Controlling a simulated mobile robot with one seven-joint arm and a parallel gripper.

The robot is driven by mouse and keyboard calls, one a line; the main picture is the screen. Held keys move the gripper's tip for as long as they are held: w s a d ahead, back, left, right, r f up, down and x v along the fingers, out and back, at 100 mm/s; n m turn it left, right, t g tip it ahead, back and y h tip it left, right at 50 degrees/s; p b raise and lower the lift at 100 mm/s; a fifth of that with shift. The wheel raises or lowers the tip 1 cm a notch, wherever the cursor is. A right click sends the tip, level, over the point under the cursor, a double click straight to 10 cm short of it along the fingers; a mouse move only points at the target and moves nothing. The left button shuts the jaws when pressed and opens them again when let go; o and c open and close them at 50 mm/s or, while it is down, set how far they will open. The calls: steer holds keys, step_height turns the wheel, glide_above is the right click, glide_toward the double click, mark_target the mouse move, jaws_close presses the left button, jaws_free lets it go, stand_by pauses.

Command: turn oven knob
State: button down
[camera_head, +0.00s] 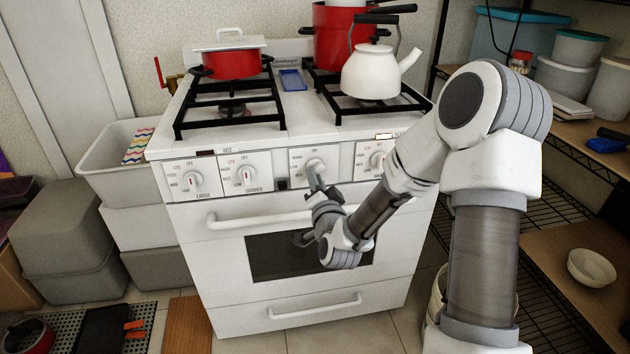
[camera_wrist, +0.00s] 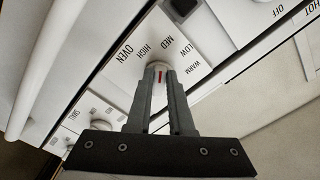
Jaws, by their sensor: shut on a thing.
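A white oven (camera_head: 290,262) with a front control panel stands ahead in the head view. My gripper (camera_head: 316,182) reaches up to the third knob from the left (camera_head: 315,165). In the wrist view my gripper (camera_wrist: 159,82) has its two fingers on either side of a white knob (camera_wrist: 157,66) with a red mark, shut on it. The panel beside this knob reads OVEN, HIGH, MED, LOW and WARM in the wrist view. The fingers hide part of the knob, so its exact setting is hard to tell.
A red pot (camera_head: 232,62) and a white kettle (camera_head: 372,72) stand on the burners. The oven door handle (camera_head: 262,218) lies below the panel. Crates (camera_head: 72,235) stand at left, a shelf (camera_head: 570,250) at right.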

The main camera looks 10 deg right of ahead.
steer(key=shift+w+r, duration=0.1)
steer(key=shift+r, duration=0.1)
steer(key=c, duration=0.8)
jaws_free()
steer(key=shift+f, duration=0.15)
steer(key=shift+s, duration=0.2)
